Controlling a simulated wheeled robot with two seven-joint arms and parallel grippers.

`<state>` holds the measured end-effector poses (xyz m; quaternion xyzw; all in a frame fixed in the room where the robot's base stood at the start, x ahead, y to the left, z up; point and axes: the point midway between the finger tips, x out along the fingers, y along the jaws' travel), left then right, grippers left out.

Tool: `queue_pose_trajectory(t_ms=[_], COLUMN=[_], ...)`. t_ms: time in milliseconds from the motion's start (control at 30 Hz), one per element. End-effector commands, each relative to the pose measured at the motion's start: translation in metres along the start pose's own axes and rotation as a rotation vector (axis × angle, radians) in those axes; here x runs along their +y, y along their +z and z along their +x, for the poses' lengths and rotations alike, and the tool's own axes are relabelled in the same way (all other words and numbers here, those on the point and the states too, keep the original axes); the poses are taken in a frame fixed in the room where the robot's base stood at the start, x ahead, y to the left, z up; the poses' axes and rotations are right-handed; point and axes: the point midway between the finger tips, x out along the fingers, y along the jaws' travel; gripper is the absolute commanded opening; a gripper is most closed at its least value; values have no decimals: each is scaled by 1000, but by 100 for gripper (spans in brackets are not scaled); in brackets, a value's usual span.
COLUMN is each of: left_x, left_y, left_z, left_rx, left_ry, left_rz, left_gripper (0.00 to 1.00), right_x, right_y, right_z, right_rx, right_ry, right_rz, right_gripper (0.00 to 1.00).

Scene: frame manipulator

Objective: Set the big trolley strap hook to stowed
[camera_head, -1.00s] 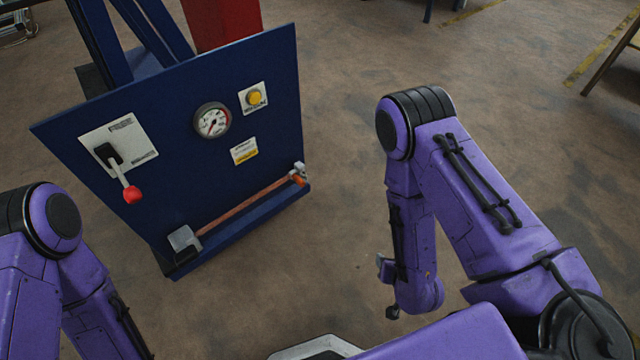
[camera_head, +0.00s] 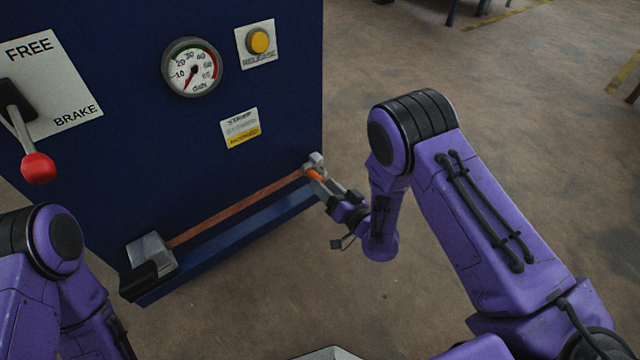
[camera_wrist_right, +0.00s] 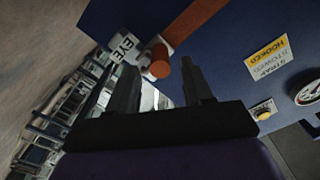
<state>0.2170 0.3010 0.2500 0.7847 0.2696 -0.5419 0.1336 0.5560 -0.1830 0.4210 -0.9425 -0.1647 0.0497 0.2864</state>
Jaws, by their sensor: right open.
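The orange strap (camera_head: 235,211) runs along the bottom of the blue panel, from a grey ratchet block (camera_head: 150,254) up to its hook end. The orange hook handle (camera_head: 315,174) sits by a grey eye fitting (camera_head: 316,157) at the panel's right edge. In the right wrist view the hook handle (camera_wrist_right: 188,78) stands close to one finger, and a white EYE plate (camera_wrist_right: 126,46) shows behind. My right gripper (camera_head: 338,187) is open beside the hook, its fingers pointing toward it; I cannot tell whether they touch it. My left gripper is out of view.
The panel carries a FREE/BRAKE lever with a red knob (camera_head: 38,167), a gauge (camera_head: 192,67), a yellow release button (camera_head: 258,41) and a strap label (camera_head: 240,128) reading stowed and hooked, with hooked on yellow.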

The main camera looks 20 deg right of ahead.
Motion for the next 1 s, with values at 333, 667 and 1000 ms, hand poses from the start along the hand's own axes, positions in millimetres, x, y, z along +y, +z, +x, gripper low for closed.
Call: queue_pose_trajectory(t_ms=[333,667,1000], left_x=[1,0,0], left_y=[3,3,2], left_z=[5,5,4], left_rx=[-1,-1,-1], left_ry=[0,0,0], left_rz=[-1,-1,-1], left_gripper=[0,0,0], right_x=[-1,-1,0], right_y=[1,1,0], right_z=[28,28,32], right_rx=[-2,-3,8], right_ry=[-1,-2,16], right_rz=[0,0,0], right_gripper=[51,0,0])
